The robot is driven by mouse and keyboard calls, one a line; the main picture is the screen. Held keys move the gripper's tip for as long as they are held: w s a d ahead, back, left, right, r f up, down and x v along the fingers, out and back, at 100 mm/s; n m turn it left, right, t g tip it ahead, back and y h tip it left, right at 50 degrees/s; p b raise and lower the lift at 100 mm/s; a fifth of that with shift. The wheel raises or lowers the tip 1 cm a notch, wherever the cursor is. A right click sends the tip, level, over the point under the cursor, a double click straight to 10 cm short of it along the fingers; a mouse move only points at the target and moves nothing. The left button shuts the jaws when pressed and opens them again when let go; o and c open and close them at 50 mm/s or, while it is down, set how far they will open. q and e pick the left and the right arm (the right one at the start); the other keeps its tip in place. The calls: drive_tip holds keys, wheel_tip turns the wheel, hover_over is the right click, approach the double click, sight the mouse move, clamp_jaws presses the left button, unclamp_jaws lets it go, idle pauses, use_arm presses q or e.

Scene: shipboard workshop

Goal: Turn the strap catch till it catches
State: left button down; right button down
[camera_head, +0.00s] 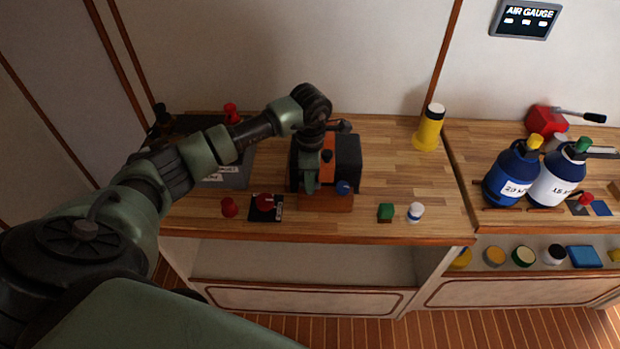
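A black box (347,152) sits on a brown base (326,203) on the wooden bench. An orange strap (326,140) runs over its top, with a small light piece, perhaps the strap catch (327,155), at its front edge. A blue knob (343,188) is low on the box's front right. My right gripper is not in view.
A yellow canister (429,128) stands behind right. Blue (512,174) and white (555,177) bottles stand on the right bench.

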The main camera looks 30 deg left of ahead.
use_arm(q)
drive_tip(key=shift+f+m+b, duration=0.15)
drive_tip(key=shift+m+b, duration=0.35)
drive_tip(key=shift+b, duration=0.25)
drive_tip(key=m+b, duration=0.7)
drive_tip(key=b, duration=0.1)
drive_tip(key=shift+w+m, duration=0.1)
drive_tip(key=shift+m, duration=0.2)
drive_tip(key=m+b, duration=0.3)
drive_tip(key=m, duration=0.1)
drive_tip(key=shift+b, duration=0.3)
drive_tip(key=shift+r+m+b, duration=0.2)
drive_tip(key=shift+m+b, duration=0.9)
drive_tip(key=shift+m, duration=1.4)
drive_tip(key=c, duration=1.4)
unclamp_jaws()
drive_tip(key=shift+c, duration=0.2)
